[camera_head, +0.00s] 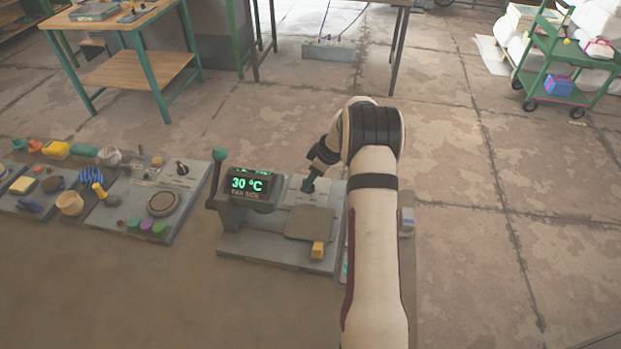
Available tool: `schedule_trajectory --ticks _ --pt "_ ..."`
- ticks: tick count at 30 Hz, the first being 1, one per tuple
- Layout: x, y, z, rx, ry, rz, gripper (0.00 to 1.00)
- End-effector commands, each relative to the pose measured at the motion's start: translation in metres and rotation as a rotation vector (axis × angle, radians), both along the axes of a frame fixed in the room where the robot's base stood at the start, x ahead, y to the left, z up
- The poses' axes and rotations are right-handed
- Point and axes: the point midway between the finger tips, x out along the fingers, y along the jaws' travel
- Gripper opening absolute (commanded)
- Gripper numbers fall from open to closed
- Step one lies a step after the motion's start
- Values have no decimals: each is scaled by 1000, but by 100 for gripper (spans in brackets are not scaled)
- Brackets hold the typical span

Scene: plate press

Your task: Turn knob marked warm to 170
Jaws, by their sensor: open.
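The press unit (255,247) stands at the middle of the counter, with a display (247,185) that reads 30 °C in green. Small lettering under the digits is too small to read surely. My gripper (308,186) points down over the light panel (318,196) at the back right of the unit. It is open, but its fingers are tiny and dark here, and I cannot tell whether they touch anything. No knob marked warm can be made out; the spot under my gripper is hidden.
A green-knobbed lever (219,157) stands left of the display. A yellow block (317,250) sits at the unit's front right. A panel with a dark knob (182,168) and a round dial (163,203) lies to the left, beyond it several small items. The counter front is clear.

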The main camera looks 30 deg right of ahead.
Motion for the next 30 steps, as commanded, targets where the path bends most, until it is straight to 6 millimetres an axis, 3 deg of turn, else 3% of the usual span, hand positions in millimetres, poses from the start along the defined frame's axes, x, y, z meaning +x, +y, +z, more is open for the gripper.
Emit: schedule_trajectory --ticks 1,8,22,30 --pt "0 0 0 0 0 0 43" --pt "0 0 0 0 0 0 1" --pt "0 0 0 1 1 -24 0" --pt "-1 2 1 1 1 -176 0"
